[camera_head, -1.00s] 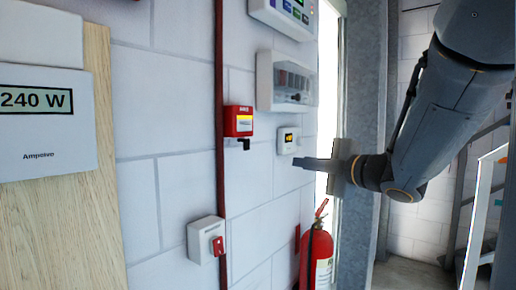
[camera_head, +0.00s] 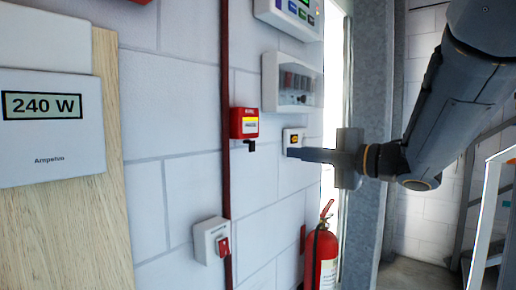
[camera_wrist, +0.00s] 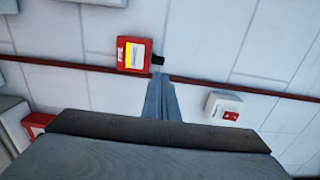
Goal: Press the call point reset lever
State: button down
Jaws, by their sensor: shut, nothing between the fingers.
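The red call point (camera_head: 244,123) is on the white block wall, on the dark red vertical conduit. It has a yellow and white face. Its small black reset lever (camera_head: 250,145) sticks out below it. In the wrist view the call point (camera_wrist: 134,54) is above centre, with the black lever (camera_wrist: 158,60) at its right side. My gripper (camera_head: 290,153) is shut and empty, pointing left toward the wall, to the right of the call point. In the wrist view its fingertips (camera_wrist: 157,76) appear just below the lever; I cannot tell whether they touch it.
A white box with a red switch (camera_head: 212,240) is lower on the wall. A small white unit (camera_head: 293,136) and a clear-fronted box (camera_head: 290,82) are near my fingertips. A red extinguisher (camera_head: 322,255) stands below. A 240 W panel (camera_head: 50,125) is at left.

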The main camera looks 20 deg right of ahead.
aim_at(253, 149)
jog(key=p+x, duration=0.3)
jog(key=x, duration=0.8)
